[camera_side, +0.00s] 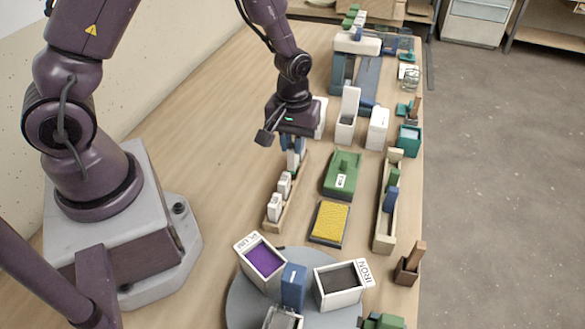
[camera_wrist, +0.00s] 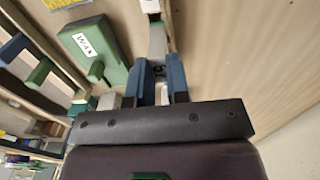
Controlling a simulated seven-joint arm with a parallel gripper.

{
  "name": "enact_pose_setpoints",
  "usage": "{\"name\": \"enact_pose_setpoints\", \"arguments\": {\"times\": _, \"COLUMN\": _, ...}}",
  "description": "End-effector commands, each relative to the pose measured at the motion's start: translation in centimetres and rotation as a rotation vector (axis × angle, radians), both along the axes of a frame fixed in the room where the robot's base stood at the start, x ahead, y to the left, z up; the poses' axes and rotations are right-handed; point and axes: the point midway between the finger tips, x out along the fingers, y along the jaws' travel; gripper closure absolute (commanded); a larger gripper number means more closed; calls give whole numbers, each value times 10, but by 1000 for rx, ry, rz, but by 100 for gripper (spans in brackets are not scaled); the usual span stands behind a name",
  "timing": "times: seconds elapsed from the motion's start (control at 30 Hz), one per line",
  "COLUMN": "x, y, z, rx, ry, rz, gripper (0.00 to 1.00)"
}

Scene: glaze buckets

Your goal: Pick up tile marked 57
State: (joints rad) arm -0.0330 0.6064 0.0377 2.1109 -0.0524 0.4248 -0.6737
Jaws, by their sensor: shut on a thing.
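My gripper (camera_side: 293,160) is over the far end of a narrow wooden rack (camera_side: 298,190) on the table. Its blue fingers (camera_wrist: 160,80) are shut on a pale tile (camera_wrist: 157,44), mostly hidden between them; I cannot read any number on it, nor tell whether it is clear of the rack. Two other white tiles stand upright in the rack, one nearer the gripper (camera_side: 284,185) and one at the near end (camera_side: 274,208). Their marks are too small to read. A white tile end also shows at the top of the wrist view (camera_wrist: 150,5).
Right of the rack lie a green lidded box labelled WAX (camera_side: 342,175) and a yellow pad (camera_side: 329,223). A grey turntable (camera_side: 240,300) in front carries a purple-filled bucket (camera_side: 262,258) and an IRON bucket (camera_side: 339,285). White containers (camera_side: 347,116) stand behind. Table left of the rack is clear.

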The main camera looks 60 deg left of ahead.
Motion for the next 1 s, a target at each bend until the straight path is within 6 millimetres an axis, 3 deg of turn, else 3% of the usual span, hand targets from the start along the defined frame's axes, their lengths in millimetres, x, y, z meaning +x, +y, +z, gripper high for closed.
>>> {"name": "enact_pose_setpoints", "arguments": {"times": 0.43, "x": 0, "y": 0, "z": 38, "rx": 0, "ry": -1, "rz": 0, "gripper": 100}}
{"name": "enact_pose_setpoints", "arguments": {"times": 1.0, "x": 0, "y": 0, "z": 40, "rx": 0, "ry": 0, "rz": 0, "gripper": 100}}
